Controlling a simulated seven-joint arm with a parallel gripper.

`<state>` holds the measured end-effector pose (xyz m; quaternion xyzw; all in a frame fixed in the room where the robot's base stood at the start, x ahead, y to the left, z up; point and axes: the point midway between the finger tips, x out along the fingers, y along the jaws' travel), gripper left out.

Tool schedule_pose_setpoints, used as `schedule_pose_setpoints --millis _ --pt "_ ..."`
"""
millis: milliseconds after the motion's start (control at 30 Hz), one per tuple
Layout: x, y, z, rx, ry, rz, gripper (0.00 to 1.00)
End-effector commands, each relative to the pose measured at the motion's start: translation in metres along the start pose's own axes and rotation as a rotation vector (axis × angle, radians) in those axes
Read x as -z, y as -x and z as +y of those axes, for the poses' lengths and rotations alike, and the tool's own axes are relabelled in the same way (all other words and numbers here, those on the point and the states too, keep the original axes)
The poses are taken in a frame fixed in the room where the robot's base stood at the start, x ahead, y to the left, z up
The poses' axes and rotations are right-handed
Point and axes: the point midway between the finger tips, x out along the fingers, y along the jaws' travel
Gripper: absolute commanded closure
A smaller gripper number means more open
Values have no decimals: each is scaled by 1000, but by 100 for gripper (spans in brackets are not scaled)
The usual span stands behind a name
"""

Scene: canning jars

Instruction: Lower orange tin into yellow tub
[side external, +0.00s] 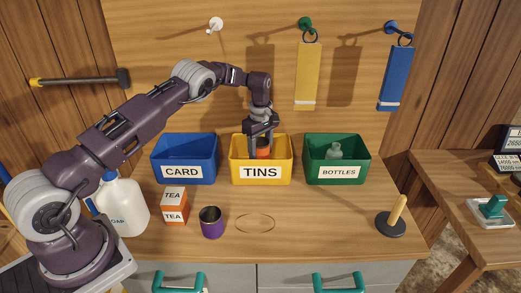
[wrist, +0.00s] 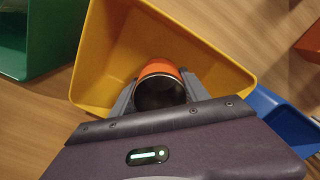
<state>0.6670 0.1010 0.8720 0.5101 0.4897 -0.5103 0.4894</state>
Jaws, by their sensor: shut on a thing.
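The orange tin (side external: 263,148) is between the fingers of my gripper (side external: 262,143). My gripper is shut on it. The yellow tub (side external: 261,173), labelled TINS, stands between the blue and green tubs. In the side view the tin is within the tub's opening, and the front wall hides its lower part. In the wrist view the tin (wrist: 160,70) shows its open dark mouth between the two fingers (wrist: 160,95), with the yellow tub (wrist: 215,75) around it. I cannot tell whether the tin touches the tub floor.
A blue CARD tub (side external: 182,172) and a green BOTTLES tub (side external: 338,173) holding a pale bottle (side external: 334,152) flank the yellow tub.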

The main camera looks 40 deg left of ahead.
Motion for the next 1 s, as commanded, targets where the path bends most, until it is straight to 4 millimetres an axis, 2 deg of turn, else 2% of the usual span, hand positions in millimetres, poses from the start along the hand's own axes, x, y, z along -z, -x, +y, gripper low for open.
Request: schedule_pose_setpoints --millis 1000 --pt "0 -15 0 -1 0 0 86"
